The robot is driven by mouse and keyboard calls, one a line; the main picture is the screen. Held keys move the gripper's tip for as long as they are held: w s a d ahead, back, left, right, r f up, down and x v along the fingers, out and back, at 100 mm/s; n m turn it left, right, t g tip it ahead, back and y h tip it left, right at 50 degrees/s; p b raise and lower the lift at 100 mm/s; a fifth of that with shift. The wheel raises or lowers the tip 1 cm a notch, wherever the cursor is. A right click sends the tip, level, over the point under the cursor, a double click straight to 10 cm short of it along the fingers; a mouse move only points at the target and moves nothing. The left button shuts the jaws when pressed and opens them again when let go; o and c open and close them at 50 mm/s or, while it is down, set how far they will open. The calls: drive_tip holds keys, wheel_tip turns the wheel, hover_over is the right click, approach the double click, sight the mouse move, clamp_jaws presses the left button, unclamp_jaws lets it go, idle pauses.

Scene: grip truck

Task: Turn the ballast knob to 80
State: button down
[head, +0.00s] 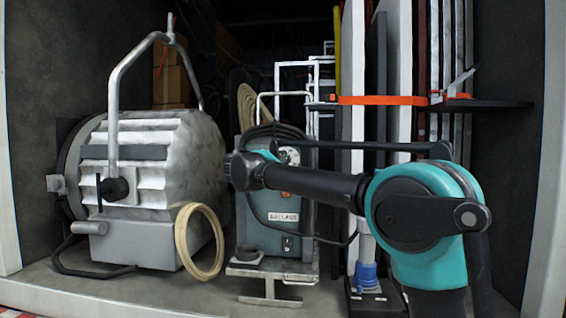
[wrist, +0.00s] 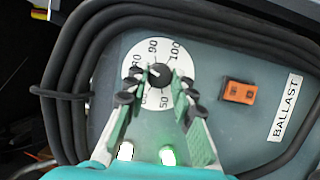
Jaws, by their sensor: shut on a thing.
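The ballast (head: 257,240) is a grey-blue box with a printed label, standing in the middle of the truck in the head view. Its black knob (wrist: 158,75) sits at the centre of a white numbered dial (wrist: 165,48) in the wrist view. A small light mark shows on the knob's upper left, towards the 80 side of the dial; I cannot read its exact setting. My gripper (wrist: 158,88) is shut on the knob, with one finger on each side.
A black cable is coiled around the ballast's panel (wrist: 62,95). An orange switch (wrist: 239,92) is right of the dial. A large silver lamp (head: 150,165) stands close on the left, with a tan ring (head: 181,240). Upright panels and an orange strap (head: 385,100) are on the right.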

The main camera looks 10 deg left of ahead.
drive_tip(key=c, duration=1.3)
unclamp_jaws()
drive_tip(key=v, duration=1.2)
